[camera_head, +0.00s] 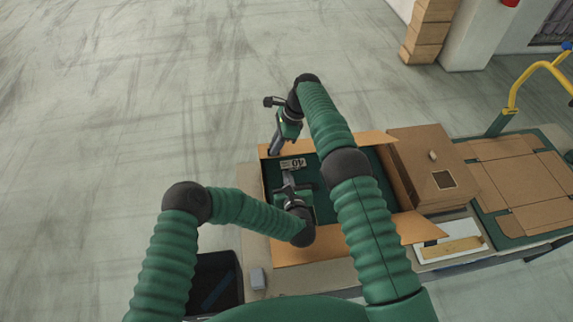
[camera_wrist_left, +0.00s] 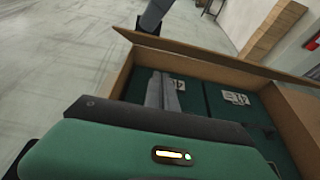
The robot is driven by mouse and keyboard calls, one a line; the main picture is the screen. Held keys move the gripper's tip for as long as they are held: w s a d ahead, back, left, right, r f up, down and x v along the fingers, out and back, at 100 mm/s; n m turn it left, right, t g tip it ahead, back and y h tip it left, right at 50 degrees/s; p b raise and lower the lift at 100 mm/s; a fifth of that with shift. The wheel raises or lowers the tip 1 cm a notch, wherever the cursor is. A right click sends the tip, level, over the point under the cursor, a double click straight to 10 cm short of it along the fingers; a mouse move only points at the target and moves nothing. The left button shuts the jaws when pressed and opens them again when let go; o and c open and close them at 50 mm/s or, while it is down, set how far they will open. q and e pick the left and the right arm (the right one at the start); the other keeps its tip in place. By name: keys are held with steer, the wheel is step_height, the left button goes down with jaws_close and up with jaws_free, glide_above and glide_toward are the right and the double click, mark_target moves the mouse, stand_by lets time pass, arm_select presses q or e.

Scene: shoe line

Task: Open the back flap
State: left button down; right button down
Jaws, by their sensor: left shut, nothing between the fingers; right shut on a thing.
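The open cardboard box (camera_head: 264,182) stands in the middle of the head view with dark green boxes (camera_head: 352,172) inside. Its back flap (camera_head: 335,143) runs along the far edge and stands raised and slanted; it also shows in the left wrist view (camera_wrist_left: 215,58). My right gripper (camera_head: 273,152) is shut on the back flap near its left end; its fingers also show in the left wrist view (camera_wrist_left: 149,22). My left gripper (camera_head: 289,179) is shut and empty over the inside of the box. In the left wrist view its fingers (camera_wrist_left: 163,92) lie before the green boxes.
The front flap (camera_head: 300,250) is folded outward. A closed brown carton (camera_head: 420,160) stands right of the box. Flat cardboard (camera_head: 520,180) lies on a green surface further right, by a yellow rail (camera_head: 525,80). A dark bin (camera_head: 215,283) is at lower left. The floor beyond is clear.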

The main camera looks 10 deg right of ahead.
arm_select(q)
steer(key=shift+w+r, duration=1.45)
steer(key=shift+r, duration=0.05)
arm_select(e)
steer(key=shift+w+f, duration=0.15)
steer(key=shift+w, duration=0.05)
